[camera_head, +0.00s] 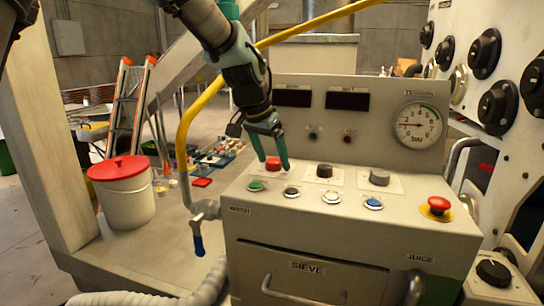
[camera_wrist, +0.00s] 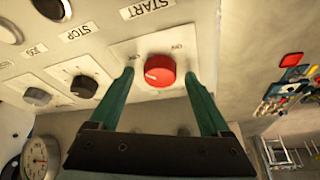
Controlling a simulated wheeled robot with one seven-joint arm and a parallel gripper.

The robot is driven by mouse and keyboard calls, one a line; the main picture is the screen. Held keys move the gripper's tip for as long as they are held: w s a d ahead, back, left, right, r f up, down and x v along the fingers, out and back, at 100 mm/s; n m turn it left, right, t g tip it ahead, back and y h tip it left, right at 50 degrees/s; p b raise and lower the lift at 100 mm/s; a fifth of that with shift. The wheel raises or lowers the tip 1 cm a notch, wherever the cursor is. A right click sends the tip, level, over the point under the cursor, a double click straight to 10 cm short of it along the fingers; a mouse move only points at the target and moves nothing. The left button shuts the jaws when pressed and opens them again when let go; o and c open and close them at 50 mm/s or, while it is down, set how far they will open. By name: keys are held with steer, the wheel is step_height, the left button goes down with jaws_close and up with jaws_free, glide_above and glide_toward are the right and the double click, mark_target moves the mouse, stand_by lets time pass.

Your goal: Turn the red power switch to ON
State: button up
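The red power switch (camera_head: 273,163) is a round knob on a pale square plate on the sloped top of the grey control panel (camera_head: 300,225). In the wrist view the red knob (camera_wrist: 160,71) shows between my fingers, with small labels on its plate too blurred to read surely. My gripper (camera_head: 269,164) comes down from above with green fingers. Its fingers (camera_wrist: 160,80) are apart, one on each side of the knob; a gap shows beside the knob, and I cannot tell whether either finger touches it.
Push buttons, including a green one (camera_head: 257,186), line the front. A red mushroom button (camera_head: 439,204) is at right. A yellow pipe (camera_head: 190,120) runs behind my arm.

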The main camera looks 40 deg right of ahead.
jaws_close()
stand_by(0.4)
steer(key=shift+w+m, duration=0.1)
steer(key=shift+m, duration=0.2)
steer(key=shift+m+g+b, duration=0.3)
steer(key=shift+m+b, duration=0.05)
steer(key=shift+m, duration=0.15)
steer(key=m+g, duration=0.1)
steer(key=m, duration=0.1)
steer(key=shift+w+m, duration=0.1)
steer(key=shift+m, duration=0.2)
steer(key=m+g, duration=0.1)
steer(key=m, duration=0.3)
steer(key=shift+w+r+g+y, duration=0.1)
steer(key=shift+g+y, duration=0.3)
steer(key=m+g+y+p, duration=0.1)
steer(key=m+p, duration=0.2)
steer(key=m, duration=0.2)
steer(key=shift+d+r, duration=0.1)
steer(key=shift+d, duration=0.05)
steer(key=shift+d+m+g+y+p, duration=0.1)
steer(key=shift+m+g+y+p, duration=0.15)
steer(key=shift+m+y+p, duration=0.65)
steer(key=shift+m+g+y+p, duration=0.1)
steer(key=shift+m+g+p, duration=0.3)
steer(key=shift+m, duration=1)
steer(key=shift+f+t, duration=0.2)
steer(key=shift+t, duration=0.05)
